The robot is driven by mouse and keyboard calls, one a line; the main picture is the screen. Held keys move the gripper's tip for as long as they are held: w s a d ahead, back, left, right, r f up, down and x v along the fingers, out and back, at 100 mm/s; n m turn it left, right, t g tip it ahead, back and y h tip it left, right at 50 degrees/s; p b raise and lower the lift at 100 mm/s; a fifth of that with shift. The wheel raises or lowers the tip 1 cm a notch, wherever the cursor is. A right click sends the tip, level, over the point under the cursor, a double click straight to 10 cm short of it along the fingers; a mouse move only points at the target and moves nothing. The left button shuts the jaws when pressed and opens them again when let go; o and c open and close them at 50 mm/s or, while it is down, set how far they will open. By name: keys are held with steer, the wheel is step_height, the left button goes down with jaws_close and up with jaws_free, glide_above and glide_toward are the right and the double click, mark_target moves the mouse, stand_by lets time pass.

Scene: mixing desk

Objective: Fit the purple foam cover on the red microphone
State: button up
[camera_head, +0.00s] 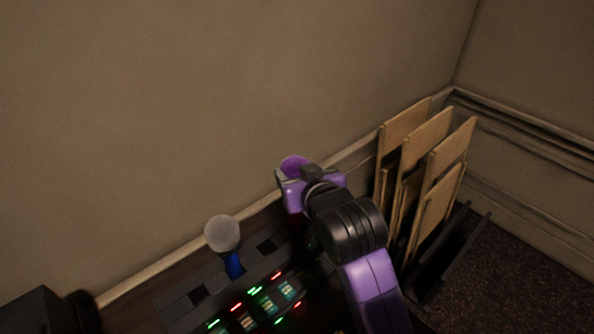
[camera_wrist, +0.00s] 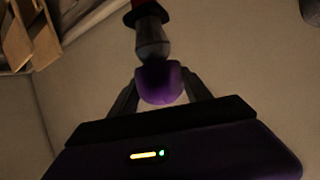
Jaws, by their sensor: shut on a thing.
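The purple foam cover (camera_wrist: 160,82) sits between the two fingers of my gripper (camera_wrist: 161,92), which is shut on it. It also shows in the head view (camera_head: 293,164), at the far end of my gripper (camera_head: 298,176). In the wrist view, the red microphone's grey head (camera_wrist: 152,42) is right beyond the cover, in line with it, with its red body (camera_wrist: 148,10) at the top edge. Whether cover and head touch or overlap, I cannot tell. In the head view my gripper hides most of the red microphone; a dark red part (camera_head: 296,222) shows below.
A blue microphone (camera_head: 233,264) with a bare grey head stands left of my gripper, on the mixing desk with lit buttons (camera_head: 178,312). Several wooden boards (camera_head: 440,160) stand in a rack close on the right. The wall (camera_head: 200,110) is behind.

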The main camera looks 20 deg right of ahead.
steer(key=shift+f+b, duration=1.35)
steer(key=shift+f, duration=0.9)
steer(key=o, duration=1.8)
steer(key=shift+c, duration=0.2)
steer(key=p+v, duration=0.4)
steer(key=v, duration=0.3)
steer(key=shift+r, duration=0.15)
stand_by(0.3)
